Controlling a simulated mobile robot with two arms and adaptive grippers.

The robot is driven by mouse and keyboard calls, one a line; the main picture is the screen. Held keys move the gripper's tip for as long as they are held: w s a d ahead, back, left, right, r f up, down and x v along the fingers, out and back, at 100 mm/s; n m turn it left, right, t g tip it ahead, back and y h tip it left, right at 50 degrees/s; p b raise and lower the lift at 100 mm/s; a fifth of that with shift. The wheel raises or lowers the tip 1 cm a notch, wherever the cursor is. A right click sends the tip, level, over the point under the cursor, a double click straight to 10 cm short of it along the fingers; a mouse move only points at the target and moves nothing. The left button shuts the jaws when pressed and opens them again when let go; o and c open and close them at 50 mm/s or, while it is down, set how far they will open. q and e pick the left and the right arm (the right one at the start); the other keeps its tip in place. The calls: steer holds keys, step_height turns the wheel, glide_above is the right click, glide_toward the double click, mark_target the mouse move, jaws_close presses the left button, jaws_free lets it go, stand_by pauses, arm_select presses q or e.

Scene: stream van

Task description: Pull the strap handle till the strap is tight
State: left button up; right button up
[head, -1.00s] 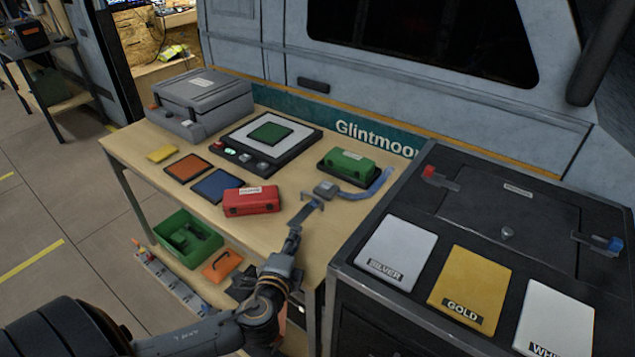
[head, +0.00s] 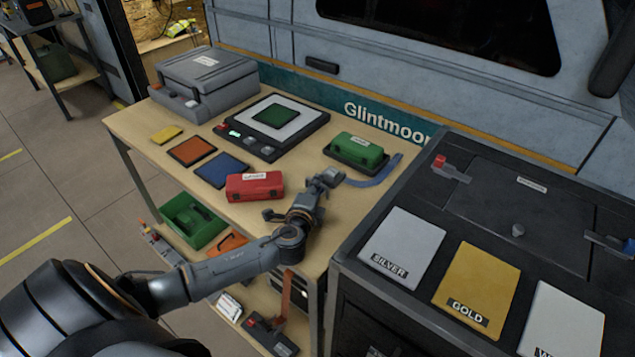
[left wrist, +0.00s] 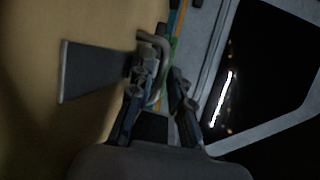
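A blue strap (head: 378,174) lies on the wooden bench, with one end beside a green case (head: 357,149) on a black base. My left gripper (head: 328,179) is low over the bench at the strap's near end and hides the buckle and handle there. In the left wrist view my two fingers (left wrist: 158,105) are apart. A grey looped metal part (left wrist: 152,58) shows at the left fingertip, with a flat grey strip (left wrist: 92,73) to its left. Contact with it cannot be made out. My right gripper is not in view.
A red case (head: 254,187) stands just left of my left gripper. A black cabinet (head: 347,262) with silver, gold and white plates borders the bench on the right. A grey case (head: 205,82) and a black panel (head: 262,150) stand farther back.

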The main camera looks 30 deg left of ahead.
arm_select(q)
steer(key=shift+x, duration=0.85)
steer(key=shift+c, duration=0.4)
jaws_close()
steer(key=shift+s, duration=0.15)
